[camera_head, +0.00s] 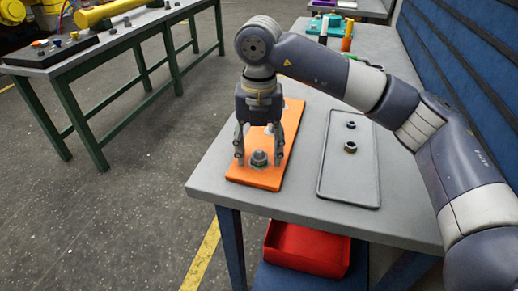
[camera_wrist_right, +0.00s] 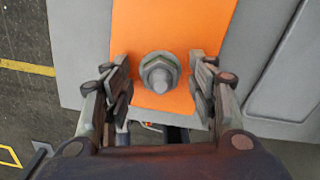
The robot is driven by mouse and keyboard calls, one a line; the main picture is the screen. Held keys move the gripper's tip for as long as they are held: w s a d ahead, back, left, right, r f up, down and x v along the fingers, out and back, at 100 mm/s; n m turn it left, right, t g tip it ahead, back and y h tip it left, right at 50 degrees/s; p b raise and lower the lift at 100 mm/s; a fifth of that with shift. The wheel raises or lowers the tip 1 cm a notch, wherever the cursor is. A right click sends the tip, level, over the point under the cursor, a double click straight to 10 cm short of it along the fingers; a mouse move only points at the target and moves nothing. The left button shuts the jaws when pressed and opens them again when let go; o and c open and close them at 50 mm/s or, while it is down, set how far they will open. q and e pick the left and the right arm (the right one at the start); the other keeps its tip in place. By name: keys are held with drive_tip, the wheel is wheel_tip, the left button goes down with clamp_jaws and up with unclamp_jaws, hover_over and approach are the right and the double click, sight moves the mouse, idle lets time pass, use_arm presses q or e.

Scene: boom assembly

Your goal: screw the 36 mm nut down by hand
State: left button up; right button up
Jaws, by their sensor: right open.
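A grey hex nut (camera_head: 259,158) sits on a stud near the front end of the orange plate (camera_head: 252,177). In the right wrist view the nut (camera_wrist_right: 159,73) shows from above with the stud end in its middle. My right gripper (camera_head: 258,158) points down over the plate. Its fingers stand apart on either side of the nut, with a gap on both sides in the wrist view (camera_wrist_right: 160,90). It is open and holds nothing. My left gripper is in neither view.
A grey tray (camera_head: 328,185) with two loose dark nuts (camera_head: 350,147) lies right of the plate. A red bin (camera_head: 306,250) stands below the table. Bottles and tools (camera_head: 346,36) stand at the table's far end. A green-legged bench (camera_head: 100,55) is at the far left.

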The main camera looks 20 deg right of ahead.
drive_tip(key=shift+r, duration=3.9)
drive_tip(key=shift+f, duration=0.1)
wheel_tip(320, 180, down, 8)
drive_tip(key=shift+f, duration=0.1)
drive_tip(key=shift+r+n, duration=0.2)
drive_tip(key=shift+n, duration=1.1)
